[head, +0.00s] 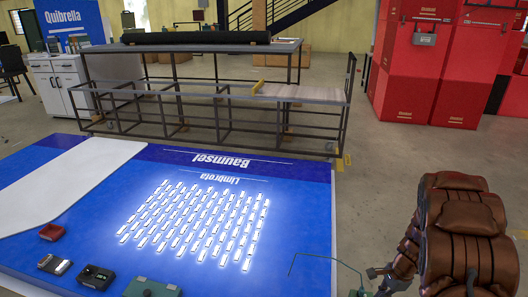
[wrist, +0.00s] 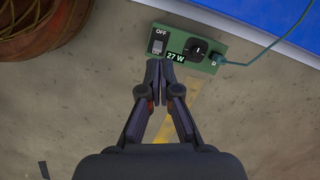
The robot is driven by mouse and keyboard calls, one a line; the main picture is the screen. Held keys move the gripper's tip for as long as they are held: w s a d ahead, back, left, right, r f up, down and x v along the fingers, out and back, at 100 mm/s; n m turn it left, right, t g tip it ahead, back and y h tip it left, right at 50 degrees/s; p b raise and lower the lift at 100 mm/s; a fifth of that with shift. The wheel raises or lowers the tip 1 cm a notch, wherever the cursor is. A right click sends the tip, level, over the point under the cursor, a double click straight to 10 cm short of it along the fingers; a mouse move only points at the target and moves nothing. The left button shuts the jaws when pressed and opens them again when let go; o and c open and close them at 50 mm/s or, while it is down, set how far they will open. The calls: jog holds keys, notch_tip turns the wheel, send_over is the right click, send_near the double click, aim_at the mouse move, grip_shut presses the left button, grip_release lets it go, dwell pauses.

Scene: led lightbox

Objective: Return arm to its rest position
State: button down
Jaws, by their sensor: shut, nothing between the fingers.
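My gripper (wrist: 160,68) shows in the wrist view with its two dark fingers together and nothing between them. It points at a green control box (wrist: 187,47) with an OFF label, a switch, a black dial and a "27 W" display. The fingertips overlap the box's lower edge in the picture; whether they touch it I cannot tell. A teal cable (wrist: 262,50) runs from the box to the upper right. In the head view the blue lightbox panel (head: 290,215) lies flat with many rows of lit white LED strips (head: 200,222). I cannot make out the gripper clearly there.
On the panel's near edge are a red tray (head: 52,232), a black device (head: 96,277) and a green case (head: 152,289). A white sheet (head: 70,185) lies at left. A metal frame bench (head: 215,95) and red cabinets (head: 412,70) stand behind. Grey floor (head: 390,150) is clear between.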

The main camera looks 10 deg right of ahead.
jog(key=s+a+r+n+p, duration=0.25)
jog(key=a+r+p, duration=0.3)
jog(key=r, duration=0.65)
jog(key=s+a+r+n+g+p, duration=0.15)
jog(key=a+r+n+p, duration=0.35)
jog(key=r, duration=0.6)
jog(key=s+a+r+n+p, duration=0.1)
jog(key=s+a+r+p, duration=0.4)
jog(key=r, duration=0.7)
jog(key=s+a+r+n+h+p, duration=0.1)
jog(key=s+a+r+n+p, duration=0.2)
jog(key=r, duration=0.4)
jog(key=s+a+r+n+p, duration=0.3)
jog(key=s+r+p, duration=0.2)
jog(key=s+r, duration=0.2)
jog(key=s+a+r+n+h+p, duration=0.1)
jog(key=s+a+r+n+p, duration=0.2)
jog(key=s+r, duration=0.4)
jog(key=shift+a+r+n+g+h+p, duration=0.15)
jog(key=shift+r+n+g+h+p, duration=0.2)
jog(key=shift+r+p, duration=0.25)
jog(key=shift+a+f, duration=0.1)
